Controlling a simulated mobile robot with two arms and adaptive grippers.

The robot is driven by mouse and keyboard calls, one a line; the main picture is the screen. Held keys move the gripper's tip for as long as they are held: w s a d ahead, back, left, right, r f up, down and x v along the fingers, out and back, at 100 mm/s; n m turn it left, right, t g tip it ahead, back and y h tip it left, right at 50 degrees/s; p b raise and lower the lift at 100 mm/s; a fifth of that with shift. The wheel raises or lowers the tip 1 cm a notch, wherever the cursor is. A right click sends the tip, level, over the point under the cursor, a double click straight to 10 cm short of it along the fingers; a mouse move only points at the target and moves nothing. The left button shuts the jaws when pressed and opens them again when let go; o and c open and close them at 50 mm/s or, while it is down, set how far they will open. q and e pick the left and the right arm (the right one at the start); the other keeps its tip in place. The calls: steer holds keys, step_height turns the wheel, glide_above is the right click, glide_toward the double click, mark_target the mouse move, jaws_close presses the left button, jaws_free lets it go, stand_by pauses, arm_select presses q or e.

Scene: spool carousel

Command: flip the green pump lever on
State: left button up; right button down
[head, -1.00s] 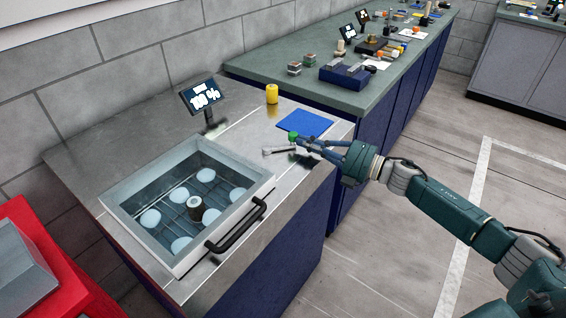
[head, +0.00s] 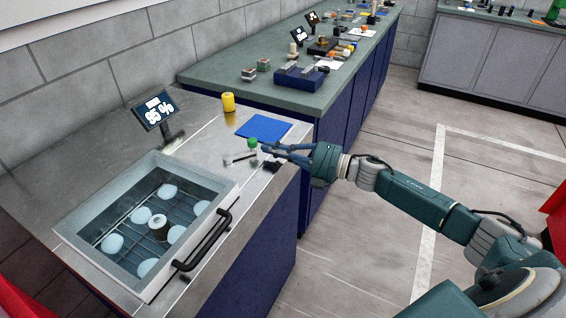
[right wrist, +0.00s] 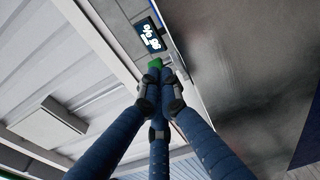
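The green knob (head: 252,142) of the pump lever stands at the right end of the steel bench, in front of the blue mat. A grey rod (head: 238,158) lies just in front of it; I cannot tell how they join. My right gripper (head: 266,155) is just right of the knob, pointing left at it. In the right wrist view the three blue fingers (right wrist: 160,84) come together at their dark tips, with no object seen between them. The green knob (right wrist: 155,63) shows just beyond the tips; contact is unclear. My left gripper is out of view.
An open steel tank (head: 225,203) with several white discs and a black handle is at left. A display (head: 154,109) reads 95 %. A green-topped counter (head: 215,75) stands behind.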

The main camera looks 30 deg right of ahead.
steer(key=v, duration=1)
steer(key=shift+s, duration=0.15)
steer(key=shift+d, duration=0.2)
steer(key=s+d+f+m+h+p, duration=0.1)
steer(key=d+f+m+h+p, duration=0.4)
steer(key=f, duration=0.4)
steer(key=s+d+f+m+h+p, duration=0.2)
steer(key=d+f+m+h, duration=0.15)
steer(key=f+m, duration=0.5)
steer(key=s+f+m+g+h+p, duration=0.25)
steer(key=s+f, duration=0.45)
steer(key=f, duration=0.5)
steer(key=s+a+f+m+g+h+p, duration=0.1)
steer(key=s+a+f+m+g+p, duration=0.15)
steer(key=s+a+f, duration=0.55)
steer(key=s+a+f+m+g+p, duration=0.1)
steer(key=s+f+m+g+p, duration=0.15)
steer(key=s+f, duration=0.65)
steer(key=s+a+m+g, duration=0.1)
steer(key=s+a, duration=0.3)
steer(key=s, duration=0.3)
steer(key=s+a+g+p, duration=0.1)
steer(key=s+a+g, duration=0.1)
steer(key=s+a, duration=0.2)
steer(key=s+a+m+g+p, duration=0.1)
steer(key=s+a, duration=0.3)
steer(key=s, duration=0.7)
steer(key=shift+a+f+m+g, duration=0.25)
steer(key=shift+m+g, duration=0.05)
steer(key=shift+g, duration=0.35)
